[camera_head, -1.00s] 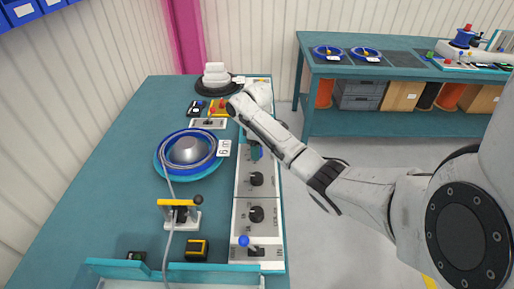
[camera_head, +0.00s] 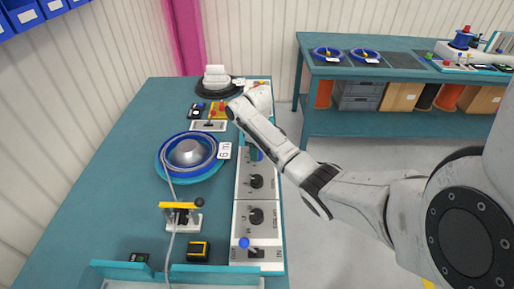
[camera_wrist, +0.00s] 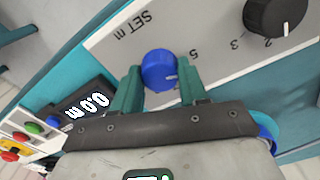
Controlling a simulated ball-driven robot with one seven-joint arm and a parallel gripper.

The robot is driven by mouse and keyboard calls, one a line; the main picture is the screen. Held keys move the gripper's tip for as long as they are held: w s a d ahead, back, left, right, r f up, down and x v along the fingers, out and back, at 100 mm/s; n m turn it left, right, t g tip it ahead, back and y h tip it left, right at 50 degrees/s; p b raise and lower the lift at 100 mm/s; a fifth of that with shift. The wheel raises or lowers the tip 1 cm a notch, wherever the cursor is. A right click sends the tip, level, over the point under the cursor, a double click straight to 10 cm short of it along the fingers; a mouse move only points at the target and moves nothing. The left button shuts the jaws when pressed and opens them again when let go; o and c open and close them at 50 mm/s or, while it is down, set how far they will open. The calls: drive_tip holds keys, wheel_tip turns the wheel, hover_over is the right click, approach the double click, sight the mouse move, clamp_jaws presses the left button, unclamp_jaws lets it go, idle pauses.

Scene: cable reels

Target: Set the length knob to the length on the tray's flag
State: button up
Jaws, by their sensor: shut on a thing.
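The blue length knob (camera_wrist: 158,66) sits on a light panel marked "SET m", with a 5 printed beside it in the wrist view. A small light pointer mark on it faces right, towards the 5 side. My gripper (camera_wrist: 160,82) has its two teal fingers shut on the knob from both sides. In the head view my gripper (camera_head: 254,152) is over the far part of the control panel and mostly hides the knob. The tray (camera_head: 188,178) holds a blue-rimmed reel. Its white flag (camera_head: 224,151) shows a digit that could be 6 or 9, with an m.
A black display (camera_wrist: 86,103) beside the panel reads 0.0 m. A black knob (camera_wrist: 275,14) is close to the blue one. A yellow-topped clamp (camera_head: 180,207) stands on the bench.

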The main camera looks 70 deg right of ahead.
drive_tip(key=m+p, duration=0.3)
drive_tip(key=m, duration=0.2)
drive_tip(key=shift+m, duration=0.4)
idle(0.3)
drive_tip(key=o, duration=1)
drive_tip(key=shift+o, duration=0.2)
drive_tip(key=shift+r, duration=0.1)
wheel_tip(320, 180, up, 11)
drive_tip(key=shift+b, duration=0.35)
drive_tip(key=shift+f, duration=0.2)
